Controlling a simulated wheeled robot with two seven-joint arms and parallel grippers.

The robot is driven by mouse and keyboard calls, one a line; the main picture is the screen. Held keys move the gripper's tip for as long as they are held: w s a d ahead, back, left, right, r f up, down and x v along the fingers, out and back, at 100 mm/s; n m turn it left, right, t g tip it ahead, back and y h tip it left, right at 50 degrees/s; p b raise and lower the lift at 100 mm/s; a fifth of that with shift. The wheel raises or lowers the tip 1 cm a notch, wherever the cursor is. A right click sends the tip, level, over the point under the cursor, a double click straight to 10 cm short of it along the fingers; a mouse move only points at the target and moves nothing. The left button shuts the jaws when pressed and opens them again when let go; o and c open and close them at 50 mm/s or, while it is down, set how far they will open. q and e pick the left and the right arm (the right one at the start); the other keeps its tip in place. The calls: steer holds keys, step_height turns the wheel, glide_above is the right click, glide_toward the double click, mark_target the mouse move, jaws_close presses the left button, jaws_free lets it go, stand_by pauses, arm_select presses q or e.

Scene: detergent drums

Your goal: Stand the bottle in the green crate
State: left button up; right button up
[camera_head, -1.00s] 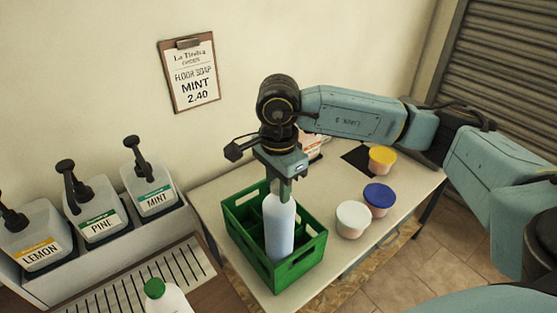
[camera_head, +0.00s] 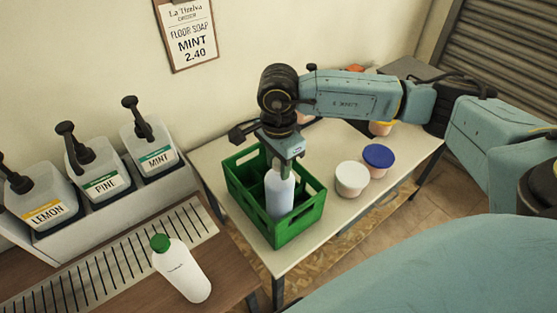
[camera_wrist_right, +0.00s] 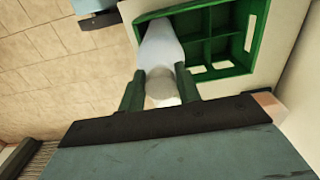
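A pale blue-white bottle (camera_head: 279,195) is upright, with its lower part inside the green crate (camera_head: 256,222) in the head view. The crate's front wall hides the bottle's base, so I cannot tell if it touches the floor. My right gripper (camera_head: 283,163) points down with its fingers on both sides of the bottle's top. In the right wrist view the bottle (camera_wrist_right: 160,50) sits between the fingers of the gripper (camera_wrist_right: 160,88), at the left side of the divided crate (camera_wrist_right: 238,38). My left gripper is out of view.
A white bottle with a green cap (camera_head: 182,270) stands on the wooden counter at lower left. Pump drums labelled LEMON (camera_head: 40,200), PINE (camera_head: 98,172) and MINT (camera_head: 150,148) stand behind. White-lidded (camera_head: 352,180) and blue-lidded (camera_head: 378,160) tubs stand right of the crate.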

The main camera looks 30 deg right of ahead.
steer(key=o, duration=0.3)
steer(key=shift+o, duration=0.2)
step_height(320, 180, up, 12)
steer(key=b, duration=0.1)
steer(key=shift+s, duration=0.1)
stand_by(0.6)
